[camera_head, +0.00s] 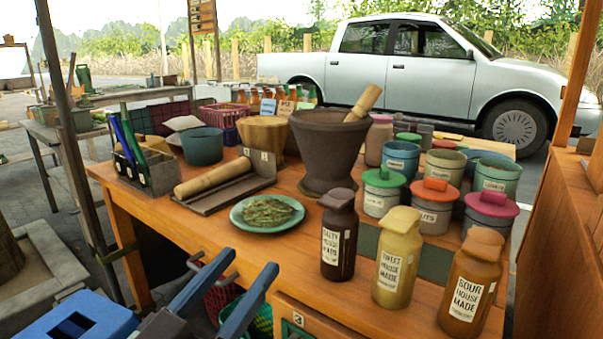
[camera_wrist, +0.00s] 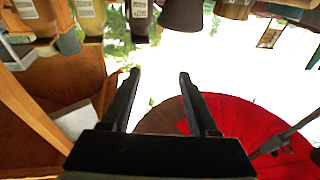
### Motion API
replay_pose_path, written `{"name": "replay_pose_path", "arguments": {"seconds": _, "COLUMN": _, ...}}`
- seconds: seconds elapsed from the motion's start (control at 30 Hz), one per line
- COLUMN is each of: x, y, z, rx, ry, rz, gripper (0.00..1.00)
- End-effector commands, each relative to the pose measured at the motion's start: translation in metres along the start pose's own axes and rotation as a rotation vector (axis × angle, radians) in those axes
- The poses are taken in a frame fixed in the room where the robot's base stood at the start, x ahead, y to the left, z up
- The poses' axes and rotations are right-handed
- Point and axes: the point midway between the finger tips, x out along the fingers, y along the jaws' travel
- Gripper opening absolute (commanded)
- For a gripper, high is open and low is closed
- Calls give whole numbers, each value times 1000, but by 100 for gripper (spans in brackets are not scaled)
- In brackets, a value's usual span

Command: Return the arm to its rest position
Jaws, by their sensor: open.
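My gripper (camera_head: 250,264) is at the bottom of the head view, in front of the table's near edge. Its two fingers are apart with nothing between them; they also show apart and empty in the wrist view (camera_wrist: 159,75). The clay mortar (camera_head: 325,150) stands upright on the wooden table (camera_head: 262,240), with a wooden pestle (camera_head: 364,102) leaning out of its rim. The gripper is clear of the mortar and touches nothing that I can see. The inside of the mortar is mostly hidden.
A green plate (camera_head: 267,224) of herbs lies near the front edge. Sauce bottles (camera_head: 338,240) and lidded pots (camera_head: 383,192) crowd the right side. A rolling pin (camera_head: 212,176) lies left. A wooden wall (camera_head: 560,220) stands right; a post (camera_head: 72,130) stands left.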

Motion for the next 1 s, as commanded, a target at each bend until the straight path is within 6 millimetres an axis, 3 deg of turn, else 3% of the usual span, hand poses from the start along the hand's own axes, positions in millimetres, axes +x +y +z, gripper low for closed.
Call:
{"name": "replay_pose_path", "arguments": {"seconds": 0.1, "x": 29, "y": 11, "z": -38, "rx": 63, "ry": 31, "rz": -87, "gripper": 60}}
{"name": "replay_pose_path", "arguments": {"seconds": 0.3, "x": 48, "y": 36, "z": -122, "rx": 148, "ry": 198, "rz": -244, "gripper": 60}}
{"name": "replay_pose_path", "arguments": {"seconds": 0.47, "x": 37, "y": 65, "z": -194, "rx": 188, "ry": 403, "rz": -335, "gripper": 60}}
{"name": "replay_pose_path", "arguments": {"seconds": 0.63, "x": 3, "y": 102, "z": -265, "rx": 208, "ry": 646, "rz": -393, "gripper": 60}}
{"name": "replay_pose_path", "arguments": {"seconds": 0.7, "x": 13, "y": 95, "z": -292, "rx": 206, "ry": 622, "rz": -399, "gripper": 60}}
{"name": "replay_pose_path", "arguments": {"seconds": 1.0, "x": 29, "y": 93, "z": -376, "rx": 208, "ry": 615, "rz": -401, "gripper": 60}}
